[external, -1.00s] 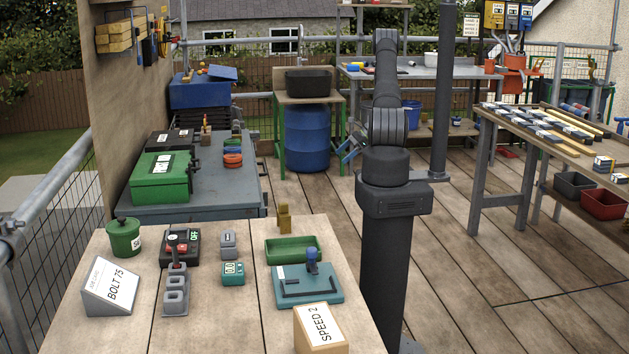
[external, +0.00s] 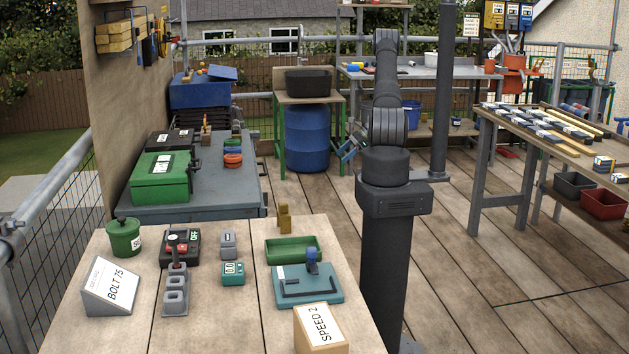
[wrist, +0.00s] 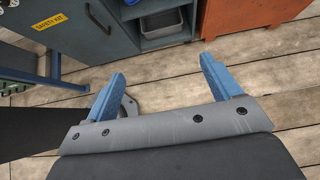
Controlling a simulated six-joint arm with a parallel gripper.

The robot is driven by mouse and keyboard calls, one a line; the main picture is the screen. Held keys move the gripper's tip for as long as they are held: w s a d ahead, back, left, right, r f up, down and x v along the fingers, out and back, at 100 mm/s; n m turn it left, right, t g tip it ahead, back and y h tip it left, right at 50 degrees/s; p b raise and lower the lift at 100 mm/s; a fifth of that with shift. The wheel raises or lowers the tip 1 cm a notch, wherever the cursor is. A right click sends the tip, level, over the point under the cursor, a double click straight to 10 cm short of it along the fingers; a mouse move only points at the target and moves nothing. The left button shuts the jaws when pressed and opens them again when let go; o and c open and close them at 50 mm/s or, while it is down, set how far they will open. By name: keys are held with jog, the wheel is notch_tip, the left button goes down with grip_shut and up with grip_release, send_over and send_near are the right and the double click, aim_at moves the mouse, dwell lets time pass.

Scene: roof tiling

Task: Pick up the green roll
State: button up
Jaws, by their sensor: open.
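No green roll can be made out for certain. A small dark green round item (external: 234,141) lies behind blue and red-orange ones on the grey chest at left in the external view; it may be the roll, but it is too small to tell. My gripper (wrist: 162,68) is open and empty in the wrist view, its two blue fingers wide apart above the plank floor. In the external view its blue fingers (external: 347,151) show just left of my arm, partly hidden by it. They are apart from the items on the grey chest. No roll shows in the wrist view.
The wrist view shows a grey cabinet (wrist: 100,38) labelled safety kit, a grey bin (wrist: 160,22) on a shelf and an orange-red unit (wrist: 250,14). A blue barrel (external: 309,138) and grey post (external: 440,100) stand near my arm. Open floor (external: 480,270) lies right.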

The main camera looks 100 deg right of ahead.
jog(key=w+r+n+g+y, duration=0.15)
jog(key=w+r+n, duration=0.25)
jog(key=w, duration=0.4)
jog(key=w+a+r+n+g+y, duration=0.1)
jog(key=w+r+n+g, duration=0.25)
jog(key=w, duration=0.45)
jog(key=w+r+n+g+y, duration=0.1)
jog(key=w+r+n, duration=0.3)
jog(key=w, duration=0.4)
jog(key=w+a+r+n+g+h, duration=0.2)
jog(key=w+a+r+n+h, duration=0.15)
jog(key=w+a+r, duration=0.45)
jog(key=w+a+r+n+g+h, duration=0.2)
jog(key=w+a+r+n, duration=0.25)
jog(key=w+r, duration=0.75)
send_over(232, 140)
jog(key=shift+n, duration=0.25)
jog(key=f, duration=0.9)
jog(key=a+f, duration=0.1)
jog(key=f, duration=0.4)
jog(key=shift+w+f, duration=0.2)
jog(key=shift+s+d+f, duration=0.1)
jog(key=shift+d+f, duration=0.05)
jog(key=shift+f, duration=0.75)
jog(key=shift+s+d+f, duration=0.1)
jog(key=shift+d+f, duration=0.05)
jog(key=shift+f, duration=0.75)
jog(key=shift+d+f, duration=0.15)
jog(key=shift+f, duration=0.75)
jog(key=c, duration=1.1)
